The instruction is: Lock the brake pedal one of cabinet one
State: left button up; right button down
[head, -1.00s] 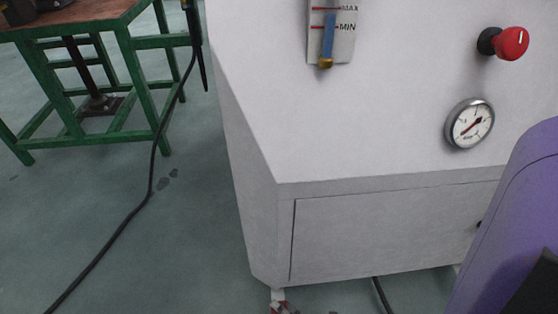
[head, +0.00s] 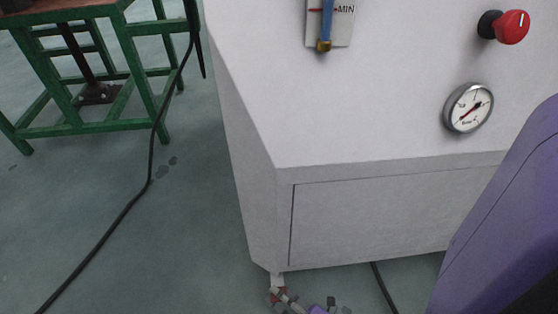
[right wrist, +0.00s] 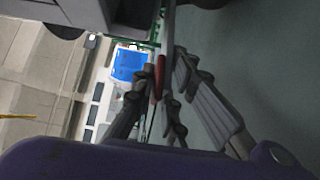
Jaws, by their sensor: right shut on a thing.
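The white cabinet (head: 390,115) fills the middle of the head view, with a caster at its lower front corner. The pedal's exact angle is hard to tell. My left gripper is out of view.
A red knob (head: 511,27), a round gauge (head: 468,108) and a level indicator (head: 326,25) are on the cabinet. A green-legged table (head: 135,85) stands at the left. A black cable (head: 118,220) crosses the open floor.

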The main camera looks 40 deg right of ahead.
jog(key=shift+w+d+f, duration=0.1)
jog(key=c, duration=1.9)
grip_release()
jog(key=shift+c, duration=0.2)
